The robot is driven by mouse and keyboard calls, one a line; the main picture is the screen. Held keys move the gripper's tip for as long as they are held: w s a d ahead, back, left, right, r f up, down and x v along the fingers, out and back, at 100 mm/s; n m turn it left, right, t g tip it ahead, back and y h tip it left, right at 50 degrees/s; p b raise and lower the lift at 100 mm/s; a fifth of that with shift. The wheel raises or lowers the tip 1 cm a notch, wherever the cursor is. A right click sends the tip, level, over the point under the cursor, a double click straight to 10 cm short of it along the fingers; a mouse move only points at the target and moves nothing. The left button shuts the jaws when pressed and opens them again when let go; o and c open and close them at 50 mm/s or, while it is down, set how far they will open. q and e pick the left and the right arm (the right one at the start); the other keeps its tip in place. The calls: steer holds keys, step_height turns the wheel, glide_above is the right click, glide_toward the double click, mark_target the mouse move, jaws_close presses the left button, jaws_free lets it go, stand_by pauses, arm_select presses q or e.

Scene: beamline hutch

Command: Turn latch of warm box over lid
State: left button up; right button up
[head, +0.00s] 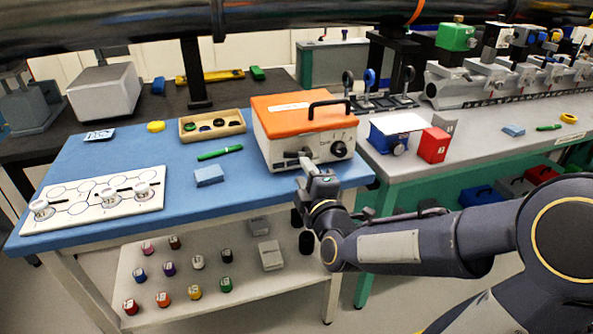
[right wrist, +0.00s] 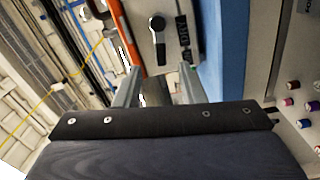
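The warm box (head: 290,128) stands at the right end of the blue table top. Its orange lid (head: 280,105) is down, with a black handle (head: 330,102) on it. A black knob (head: 338,150) sits on the white front; it also shows in the right wrist view (right wrist: 157,28). My right gripper (head: 303,162) is at the front face, left of the knob. In the right wrist view its two fingers (right wrist: 158,85) stand apart, with a dark piece (right wrist: 153,92) between them, perhaps the latch. The latch is mostly hidden by my gripper. My left gripper is out of view.
A blue block (head: 209,176), a green marker (head: 220,153) and a wooden tray (head: 187,132) lie left of the box. A white board with labelled pieces (head: 75,205) is at far left. A red block (head: 433,146) stands on the grey bench to the right.

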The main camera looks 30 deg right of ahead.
mark_target(294, 156)
steer(key=x, duration=0.6)
steer(key=shift+w, duration=0.2)
steer(key=shift+c, duration=0.2)
jaws_close()
